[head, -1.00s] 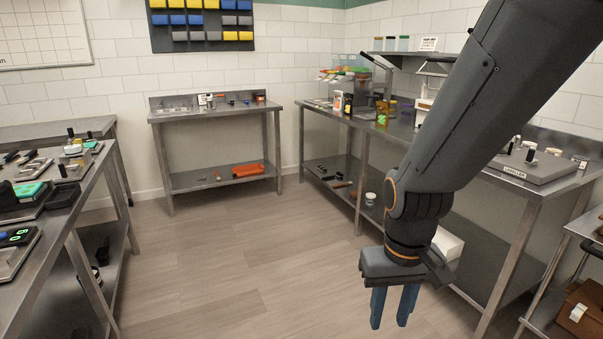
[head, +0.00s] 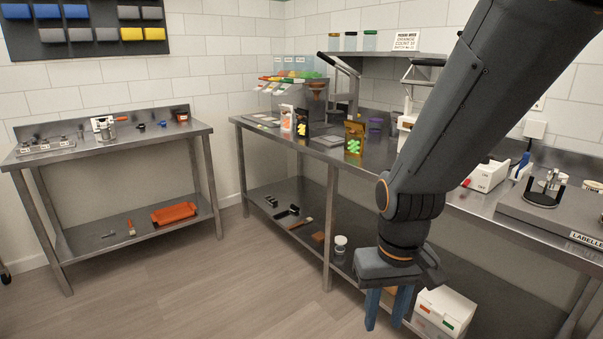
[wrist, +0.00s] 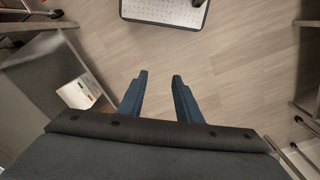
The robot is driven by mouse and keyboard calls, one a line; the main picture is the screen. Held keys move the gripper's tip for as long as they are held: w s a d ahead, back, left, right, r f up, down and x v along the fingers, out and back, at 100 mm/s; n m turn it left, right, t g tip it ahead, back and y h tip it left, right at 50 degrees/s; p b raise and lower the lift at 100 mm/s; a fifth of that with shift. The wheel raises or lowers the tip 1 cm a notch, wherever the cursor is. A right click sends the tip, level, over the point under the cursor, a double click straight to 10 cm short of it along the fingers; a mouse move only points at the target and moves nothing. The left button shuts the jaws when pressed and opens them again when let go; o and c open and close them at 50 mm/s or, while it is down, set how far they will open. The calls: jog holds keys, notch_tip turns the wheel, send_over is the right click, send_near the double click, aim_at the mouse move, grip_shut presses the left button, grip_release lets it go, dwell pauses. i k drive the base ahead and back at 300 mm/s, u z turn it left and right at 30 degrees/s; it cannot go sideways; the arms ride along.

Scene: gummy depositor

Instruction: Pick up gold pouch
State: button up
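The gold pouch (head: 354,139) stands upright on the right-hand steel workbench (head: 262,138), near its front edge. It is gold-brown with a green print on its front. My gripper (head: 387,310) hangs pointing down in front of that bench, below its top, well to the right of the pouch and apart from it. Its two blue fingers are spread with nothing between them. In the wrist view the fingers (wrist: 158,88) are apart above bare floor, and the pouch does not show there.
A black pouch (head: 303,122) and a white pouch (head: 287,118) stand left of the gold one. A white box (head: 444,311) lies on the lower shelf near my gripper. A smaller bench (head: 120,135) stands at left. The floor between is clear.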

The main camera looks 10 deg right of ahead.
aim_at(353, 146)
jog(key=z, duration=0.3)
jog(key=i, duration=1.6)
jog(key=z, duration=0.35)
